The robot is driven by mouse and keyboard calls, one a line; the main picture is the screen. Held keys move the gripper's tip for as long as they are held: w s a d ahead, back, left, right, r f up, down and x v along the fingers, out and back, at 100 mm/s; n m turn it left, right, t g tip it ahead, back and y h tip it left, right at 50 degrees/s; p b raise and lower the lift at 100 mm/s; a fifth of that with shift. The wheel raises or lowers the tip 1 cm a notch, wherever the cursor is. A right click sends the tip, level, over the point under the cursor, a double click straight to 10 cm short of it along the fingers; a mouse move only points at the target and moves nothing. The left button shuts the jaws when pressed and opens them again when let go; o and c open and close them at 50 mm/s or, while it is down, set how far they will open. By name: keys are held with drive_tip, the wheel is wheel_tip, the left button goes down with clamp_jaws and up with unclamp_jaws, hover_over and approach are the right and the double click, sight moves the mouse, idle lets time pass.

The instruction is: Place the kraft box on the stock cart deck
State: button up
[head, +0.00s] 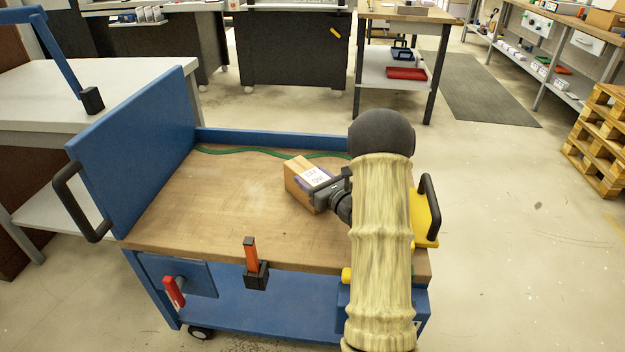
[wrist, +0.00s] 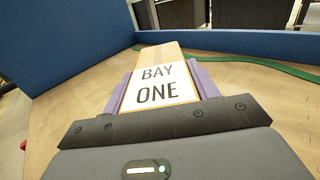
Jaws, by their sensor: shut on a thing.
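The kraft box (head: 298,170) is a small brown box with a white label; in the wrist view the label on the box (wrist: 159,52) reads "BAY ONE". My gripper (head: 318,180) is shut on the box, with purple finger pads (wrist: 160,88) along its two sides. The box is over the wooden deck (head: 215,205) of the blue stock cart, right of the deck's middle. I cannot tell whether its underside touches the deck. My sleeved arm hides the deck's right part.
A blue panel (head: 135,150) with a black handle stands at the cart's left end. A low blue lip (head: 270,139) and a green strap (head: 235,152) run along the back. An orange-handled item (head: 251,255) sits at the front edge. The deck's left half is clear.

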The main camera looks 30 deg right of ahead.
drive_tip(key=shift+r, duration=0.1)
drive_tip(key=o, duration=1.4)
drive_tip(key=s, duration=0.4)
drive_tip(key=s+d+p, duration=0.1)
drive_tip(key=s, duration=0.3)
drive_tip(key=s+d, duration=0.1)
drive_tip(key=s, duration=0.2)
drive_tip(key=shift+s+d+p, duration=0.15)
drive_tip(key=shift+s+p, duration=0.25)
